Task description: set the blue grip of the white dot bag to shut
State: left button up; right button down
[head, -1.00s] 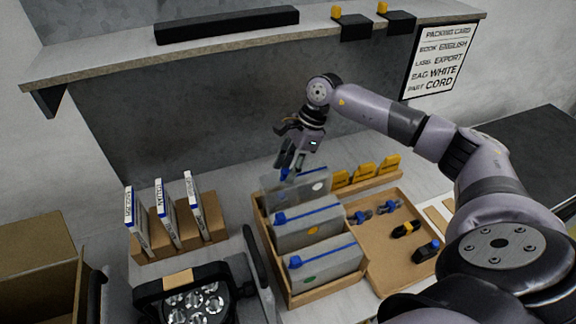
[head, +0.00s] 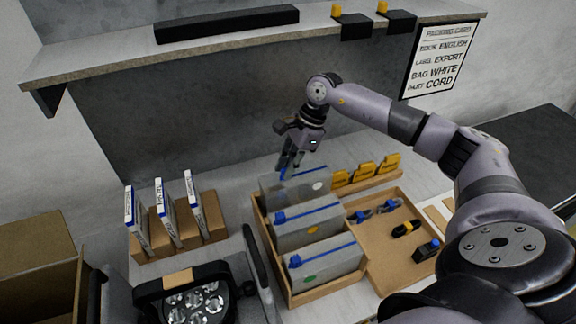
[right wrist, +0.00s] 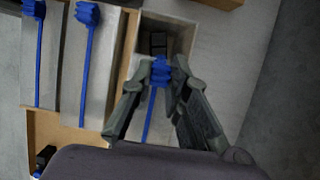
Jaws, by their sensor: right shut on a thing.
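The white dot bag (head: 300,190) is the rearmost of three grey bags standing in a cardboard tray (head: 325,293). Its white dot faces forward near the right end. My right gripper (head: 284,172) points down at the left part of this bag's top edge. In the right wrist view, its fingers (right wrist: 160,88) are closed around the blue grip (right wrist: 160,70) on the bag's blue strip (right wrist: 151,118). The fingers hide most of the grip in the head view. My left gripper is not in view.
Two more bags, with a yellow dot (head: 309,226) and a green dot (head: 312,273), stand just in front. Boxed books (head: 168,211) stand at left. A parts tray (head: 385,250) and yellow tags (head: 363,172) are at right. A shelf (head: 250,37) overhangs behind.

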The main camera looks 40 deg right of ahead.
jog(key=a, duration=0.2)
jog(key=w+a+b, duration=0.1)
jog(key=a, duration=0.1)
jog(key=shift+a, duration=0.1)
jog(key=shift+w+a, duration=0.1)
jog(key=shift+a, duration=0.3)
jog(key=shift+d, duration=0.1)
jog(key=c, duration=1.5)
grip_release()
jog(key=shift+r, duration=0.1)
jog(key=v, duration=1.2)
jog(key=shift+d, duration=0.1)
